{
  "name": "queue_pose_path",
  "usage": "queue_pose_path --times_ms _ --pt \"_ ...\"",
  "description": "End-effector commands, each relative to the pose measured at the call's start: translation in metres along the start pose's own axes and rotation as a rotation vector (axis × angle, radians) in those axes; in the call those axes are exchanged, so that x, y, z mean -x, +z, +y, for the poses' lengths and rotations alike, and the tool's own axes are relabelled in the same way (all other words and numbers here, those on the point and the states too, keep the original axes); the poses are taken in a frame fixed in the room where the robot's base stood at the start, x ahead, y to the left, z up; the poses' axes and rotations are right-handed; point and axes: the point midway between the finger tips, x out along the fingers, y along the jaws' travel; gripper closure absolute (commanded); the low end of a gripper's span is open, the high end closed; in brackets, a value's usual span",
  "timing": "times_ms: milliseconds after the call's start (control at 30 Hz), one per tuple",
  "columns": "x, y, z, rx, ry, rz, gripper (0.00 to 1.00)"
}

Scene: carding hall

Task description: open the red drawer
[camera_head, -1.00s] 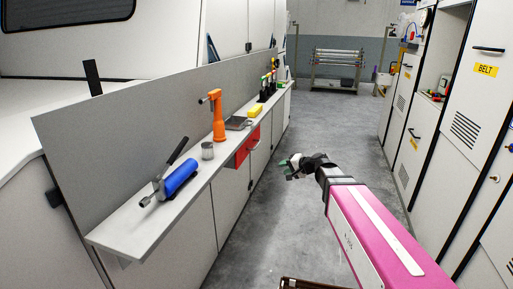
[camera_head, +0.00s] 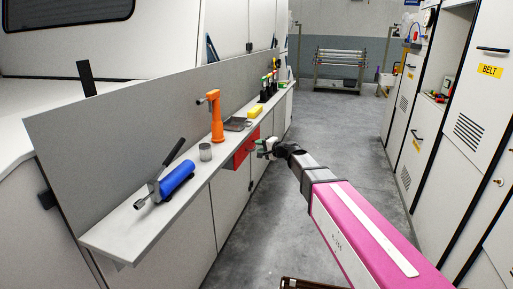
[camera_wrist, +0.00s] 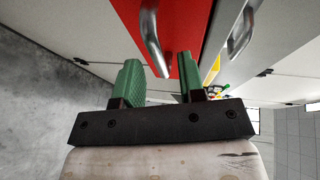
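The red drawer (camera_head: 243,151) is in the cabinet row under the long shelf. Its front looks about flush with the cabinet. Its front fills the upper middle of the wrist view (camera_wrist: 187,52). Its metal bar handle (camera_wrist: 154,42) runs down toward the gap between my fingers. My gripper (camera_head: 262,147) is just right of the drawer in the head view. In the wrist view my gripper (camera_wrist: 162,80) has its two green fingers apart, with nothing held. Whether the handle is between the fingers in depth, I cannot tell.
A second metal handle (camera_wrist: 241,33) is beside the red front. The aisle floor (camera_head: 345,130) is clear; tall cabinets (camera_head: 470,130) line the right.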

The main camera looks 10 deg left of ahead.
Motion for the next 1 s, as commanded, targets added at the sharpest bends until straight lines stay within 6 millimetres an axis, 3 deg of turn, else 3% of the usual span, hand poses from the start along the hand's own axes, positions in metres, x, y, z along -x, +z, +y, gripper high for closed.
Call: queue_pose_path --times_ms 33,167,467,600,833,1000 --pt "-0.011 -0.001 0.0 0.0 0.0 -0.002 0.63" --pt "-0.023 0.0 0.0 0.0 0.0 -0.002 0.63" --pt "-0.026 0.0 0.0 0.0 0.0 0.0 0.63" --pt "-0.026 0.0 0.0 0.0 0.0 -0.001 1.0" --pt "-0.021 -0.001 0.001 0.0 0.001 0.0 1.0" --pt "0.007 -0.012 0.008 -0.002 0.001 0.002 1.0"
